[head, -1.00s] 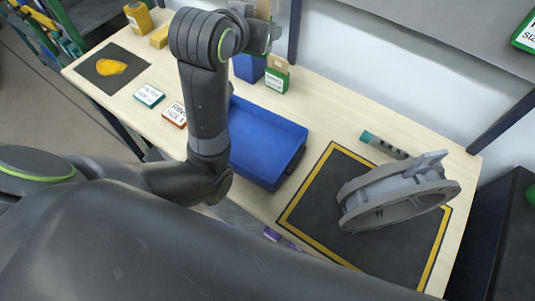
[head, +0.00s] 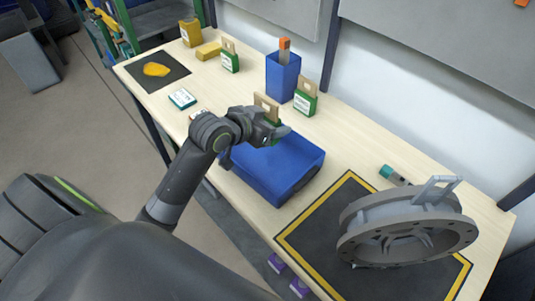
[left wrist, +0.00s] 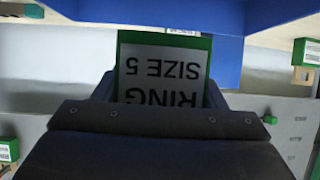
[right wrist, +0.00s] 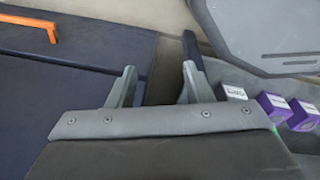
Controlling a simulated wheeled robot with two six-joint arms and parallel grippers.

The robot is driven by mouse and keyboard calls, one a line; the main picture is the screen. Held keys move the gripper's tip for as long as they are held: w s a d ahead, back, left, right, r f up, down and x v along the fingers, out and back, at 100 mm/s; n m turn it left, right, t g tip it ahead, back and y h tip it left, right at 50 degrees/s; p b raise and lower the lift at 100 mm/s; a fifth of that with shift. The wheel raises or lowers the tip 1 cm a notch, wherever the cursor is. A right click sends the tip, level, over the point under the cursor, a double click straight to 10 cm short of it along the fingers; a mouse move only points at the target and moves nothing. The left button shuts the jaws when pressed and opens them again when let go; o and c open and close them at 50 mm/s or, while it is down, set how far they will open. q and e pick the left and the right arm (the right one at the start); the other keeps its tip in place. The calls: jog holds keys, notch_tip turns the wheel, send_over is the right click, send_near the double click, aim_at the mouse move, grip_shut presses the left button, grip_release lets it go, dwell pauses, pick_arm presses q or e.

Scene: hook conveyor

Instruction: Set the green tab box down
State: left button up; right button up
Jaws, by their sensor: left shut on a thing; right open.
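My left gripper (head: 278,132) is shut on a green box with a tan tab (head: 264,103), which it holds upright near the far edge of the blue tray (head: 306,172). In the left wrist view the box (left wrist: 165,55) fills the jaws, its white label reading "RING SIZE 5" upside down. The gripper hides its lower part, so I cannot tell whether it touches anything. Similar green tab boxes stand at the back, one (head: 305,99) right of the blue bin (head: 283,76) and one (head: 229,58) farther left. My right gripper (right wrist: 158,82) is open and empty, away from the table.
A dark mat with a yellow border (head: 308,240) carries a large grey ring casting (head: 400,228). A teal-capped tube (head: 394,175) lies behind it. A flat teal-edged box (head: 182,98) and a black mat (head: 158,72) lie to the left. Purple boxes (right wrist: 271,108) show in the right wrist view.

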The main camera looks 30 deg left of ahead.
pick_arm(q)
send_over(270, 155)
notch_tip(270, 155, down, 5)
jog(key=shift+f, duration=1.7)
pick_arm(e)
jog(key=shift+d+f, duration=0.1)
jog(key=shift+d, duration=0.35)
pick_arm(q)
jog(key=shift+f, duration=0.1)
jog(key=shift+f, duration=0.15)
jog(key=o, duration=1)
pick_arm(e)
jog(key=shift+a, duration=0.1)
